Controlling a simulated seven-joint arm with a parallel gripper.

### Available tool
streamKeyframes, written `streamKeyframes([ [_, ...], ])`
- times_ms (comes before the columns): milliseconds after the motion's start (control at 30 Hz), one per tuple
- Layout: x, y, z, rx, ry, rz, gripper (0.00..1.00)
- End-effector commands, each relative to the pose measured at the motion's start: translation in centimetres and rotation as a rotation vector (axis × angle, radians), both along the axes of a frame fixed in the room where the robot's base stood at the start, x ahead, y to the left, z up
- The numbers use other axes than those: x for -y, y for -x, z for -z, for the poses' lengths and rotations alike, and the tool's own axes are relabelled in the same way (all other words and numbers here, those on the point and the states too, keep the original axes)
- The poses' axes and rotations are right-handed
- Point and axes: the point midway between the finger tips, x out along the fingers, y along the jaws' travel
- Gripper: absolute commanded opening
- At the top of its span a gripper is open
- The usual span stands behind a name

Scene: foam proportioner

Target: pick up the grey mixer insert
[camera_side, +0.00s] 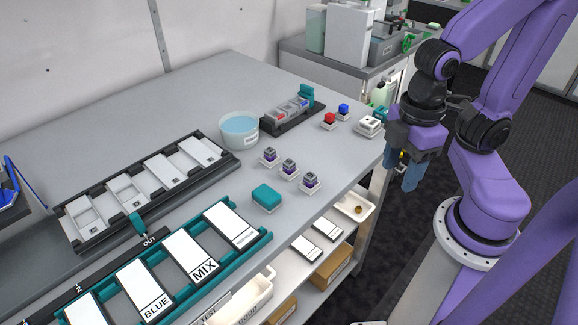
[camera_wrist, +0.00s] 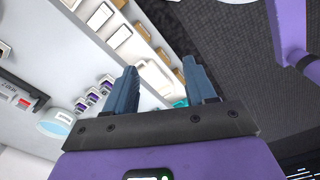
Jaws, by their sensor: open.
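A pale block with dark marks on top (camera_side: 369,125) sits near the bench's right edge. My gripper (camera_side: 406,178) is off the bench's right edge, well apart from the blocks. Its blue-grey fingers are open and empty in the wrist view (camera_wrist: 160,82).
A tub of blue liquid (camera_side: 239,130) and a black rack (camera_side: 292,118) stand behind the blocks. Red (camera_side: 328,121) and blue (camera_side: 343,111) buttons are near the right edge. A teal block (camera_side: 267,197) lies in front. Trays fill the left; shelves lie below.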

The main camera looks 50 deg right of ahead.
Motion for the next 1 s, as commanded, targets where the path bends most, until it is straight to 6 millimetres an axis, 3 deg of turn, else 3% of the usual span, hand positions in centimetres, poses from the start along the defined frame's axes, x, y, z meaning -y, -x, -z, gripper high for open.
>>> streamKeyframes([
  [233, -0.2, -0.4, -0.1, -0.001, -0.001, 0.041, 0.55],
  [367, -1.1, -2.2, -0.7, -0.005, -0.001, 0.232, 0.55],
  [700, -3.7, -11.0, -2.9, -0.024, 0.000, 1.143, 0.55],
  [1000, -4.1, -19.0, -4.5, -0.036, -0.004, 1.968, 0.55],
])
